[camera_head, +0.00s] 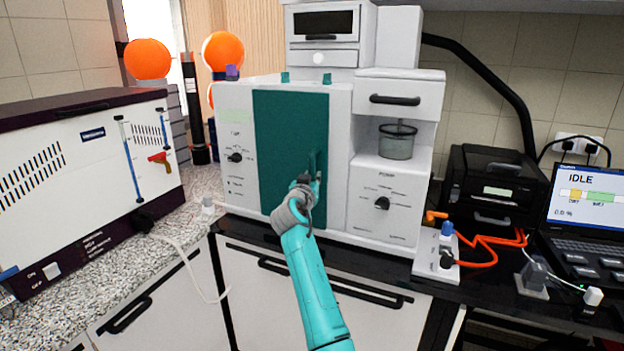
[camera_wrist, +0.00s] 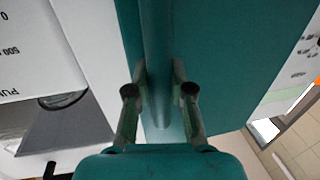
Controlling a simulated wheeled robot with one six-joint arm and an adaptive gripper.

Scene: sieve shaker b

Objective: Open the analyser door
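The analyser door (camera_head: 285,130) is a dark teal panel on the front of the white analyser, and it looks closed. Its upright teal handle (camera_head: 318,163) is near the right edge of the door. My gripper (camera_head: 307,182) is at the lower part of this handle. In the wrist view, the handle (camera_wrist: 157,60) runs down between my two fingers (camera_wrist: 159,78), one on each side. The fingertips look to be against the handle, with no clear gap. The contact itself is partly hidden.
A white unit (camera_head: 390,195) with a drawer and a glass vessel (camera_head: 397,142) adjoins the door on the right. A cream box instrument (camera_head: 85,150) stands on the left. A black printer (camera_head: 493,187) and a laptop (camera_head: 585,210) are at the right. A cable (camera_head: 200,270) hangs over the counter's front.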

